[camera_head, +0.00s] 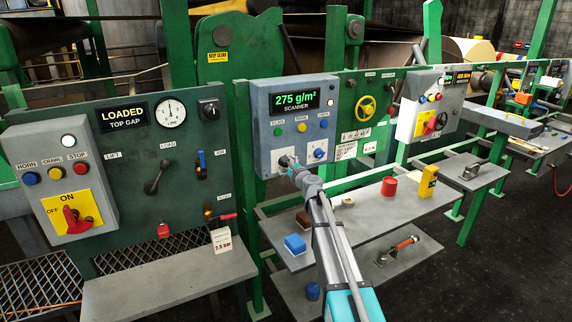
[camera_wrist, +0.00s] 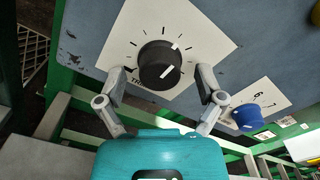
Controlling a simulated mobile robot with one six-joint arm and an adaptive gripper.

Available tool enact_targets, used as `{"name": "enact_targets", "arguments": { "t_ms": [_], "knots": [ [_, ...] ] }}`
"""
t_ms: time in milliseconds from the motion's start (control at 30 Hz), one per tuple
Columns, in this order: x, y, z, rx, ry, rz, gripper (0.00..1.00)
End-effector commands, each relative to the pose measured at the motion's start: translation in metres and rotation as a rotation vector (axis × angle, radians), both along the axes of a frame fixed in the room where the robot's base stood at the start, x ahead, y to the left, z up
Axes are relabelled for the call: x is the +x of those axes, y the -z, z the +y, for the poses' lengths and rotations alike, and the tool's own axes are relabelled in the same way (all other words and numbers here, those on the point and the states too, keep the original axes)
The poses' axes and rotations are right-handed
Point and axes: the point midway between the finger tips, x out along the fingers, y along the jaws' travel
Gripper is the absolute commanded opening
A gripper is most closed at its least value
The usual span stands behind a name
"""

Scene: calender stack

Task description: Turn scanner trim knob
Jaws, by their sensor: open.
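The scanner trim knob (camera_wrist: 156,64) is black and round, with a white pointer line, on a white dial plate (camera_wrist: 190,42) marked with ticks and partly covered "TRIM" lettering. The pointer aims to the upper right and another white mark shows low on the knob. My gripper (camera_wrist: 160,82) is open, with one finger to the left of the knob and one to the right. Both fingers look apart from it. In the head view my gripper (camera_head: 289,164) is at the lower left of the grey scanner box (camera_head: 262,132) and largely hides the knob.
A blue knob (camera_wrist: 247,116) on its own white plate sits right of the trim knob. The scanner display (camera_head: 295,101) reads 275 g/m². Below, a grey shelf (camera_head: 345,222) holds a blue block (camera_head: 295,244), a red cup (camera_head: 389,186) and a yellow device (camera_head: 428,181).

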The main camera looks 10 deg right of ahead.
Motion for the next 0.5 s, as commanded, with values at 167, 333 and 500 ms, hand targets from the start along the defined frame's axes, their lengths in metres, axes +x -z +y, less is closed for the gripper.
{"name": "enact_targets", "arguments": {
  "t_ms": [167, 333, 500],
  "knots": [
    [0.0086, 0.0000, 0.0024, 0.000, 0.000, 0.000, 0.87],
    [0.0090, 0.0000, 0.0028, 0.000, 0.000, 0.000, 0.87],
    [0.0088, 0.0000, 0.0027, 0.000, 0.000, 0.000, 0.83]
  ]
}}
